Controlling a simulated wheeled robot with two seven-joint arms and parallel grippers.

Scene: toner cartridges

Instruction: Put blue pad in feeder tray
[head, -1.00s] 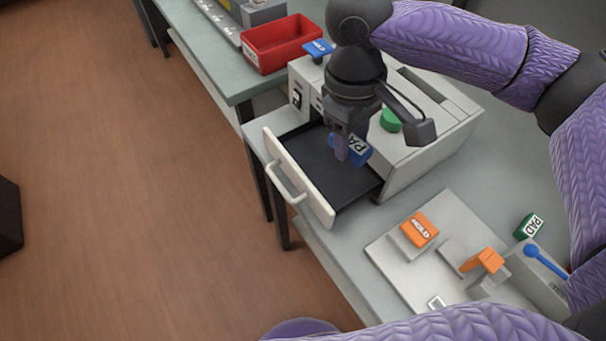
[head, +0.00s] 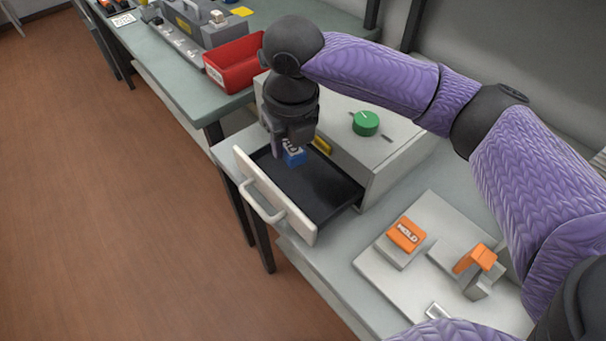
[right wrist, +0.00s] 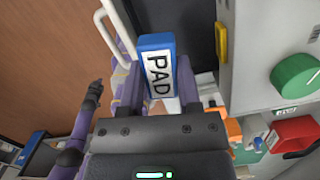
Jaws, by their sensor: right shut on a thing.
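The blue pad (head: 295,155), with a white PAD label, is in my right gripper (head: 287,150). In the right wrist view the pad (right wrist: 158,68) sits between the two fingers, which are shut on it. The feeder tray (head: 318,192) is a pulled-out dark drawer with a white front and handle. The gripper and pad are over its far left part, pointing down. I cannot tell whether the pad touches the tray floor. A dark arm end, seemingly my left gripper (right wrist: 95,90), shows small in the right wrist view; its jaws are unclear.
The white machine with a green knob (head: 366,123) stands right behind the tray. A red bin (head: 236,64) is on the table beyond. A plate with an orange HOLD block (head: 406,234) and an orange clamp (head: 475,258) lies to the right. The tray's near part is empty.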

